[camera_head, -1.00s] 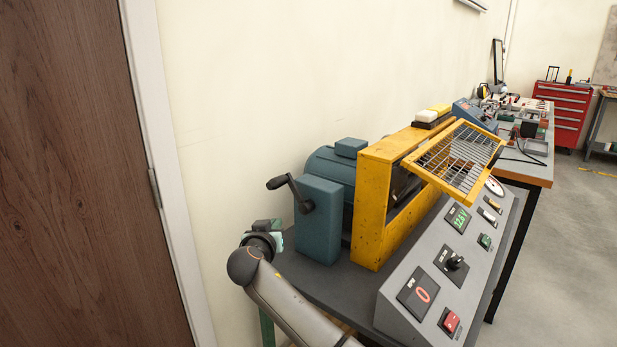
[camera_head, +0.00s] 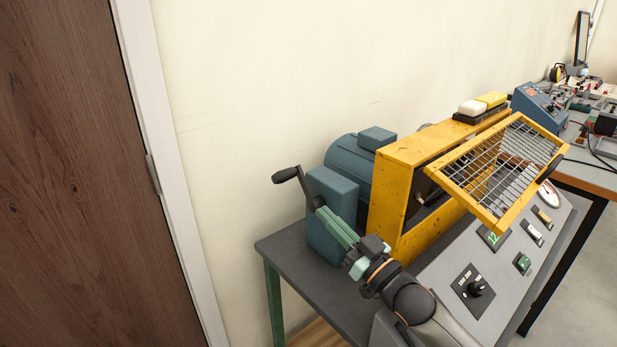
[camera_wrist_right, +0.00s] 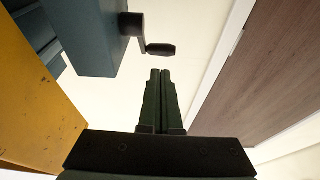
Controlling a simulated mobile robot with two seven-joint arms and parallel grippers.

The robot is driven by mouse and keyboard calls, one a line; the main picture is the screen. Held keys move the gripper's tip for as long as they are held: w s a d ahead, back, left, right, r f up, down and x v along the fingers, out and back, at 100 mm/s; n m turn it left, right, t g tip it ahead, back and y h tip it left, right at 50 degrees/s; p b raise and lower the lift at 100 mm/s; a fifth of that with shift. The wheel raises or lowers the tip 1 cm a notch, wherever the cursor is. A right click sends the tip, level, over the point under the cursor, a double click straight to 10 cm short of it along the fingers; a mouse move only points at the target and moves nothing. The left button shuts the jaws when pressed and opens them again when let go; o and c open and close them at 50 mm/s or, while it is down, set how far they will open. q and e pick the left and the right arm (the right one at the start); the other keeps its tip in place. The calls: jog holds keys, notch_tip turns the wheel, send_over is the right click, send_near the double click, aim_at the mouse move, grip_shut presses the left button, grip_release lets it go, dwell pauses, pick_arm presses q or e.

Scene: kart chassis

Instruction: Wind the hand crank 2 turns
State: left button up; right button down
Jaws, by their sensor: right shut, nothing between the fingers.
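The hand crank has a black arm and a dark handle grip (camera_head: 286,175), which points up and left from its hub on the blue-green box (camera_head: 335,215). My right gripper (camera_head: 322,213) has its green fingers together, with the tips close to the crank hub in the head view. In the right wrist view the shut fingertips (camera_wrist_right: 160,74) are empty, and the crank grip (camera_wrist_right: 160,50) shows just beyond them, apart from them. I cannot tell the exact gap. My left gripper is not in view.
A yellow frame (camera_head: 390,200) with a raised mesh guard (camera_head: 495,175) stands right of the crank box. A sloped control panel (camera_head: 450,262) with knobs and buttons lies in front. The dark bench top (camera_head: 300,258) is bare at its left end. A wooden door (camera_head: 70,180) is at left.

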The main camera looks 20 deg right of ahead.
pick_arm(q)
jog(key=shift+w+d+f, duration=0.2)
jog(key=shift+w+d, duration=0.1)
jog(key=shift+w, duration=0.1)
pick_arm(e)
jog(key=w+a+r+y, duration=0.1)
jog(key=w+a+r, duration=0.2)
jog(key=w, duration=0.5)
jog(key=shift+w+r, duration=0.15)
jog(key=shift+r, duration=0.3)
jog(key=shift+a, duration=0.1)
pick_arm(q)
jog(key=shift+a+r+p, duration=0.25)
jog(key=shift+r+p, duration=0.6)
jog(key=shift+p, duration=0.35)
pick_arm(e)
jog(key=shift+w+a+r+g, duration=0.1)
jog(key=shift+w+g, duration=0.1)
jog(key=shift+g, duration=0.1)
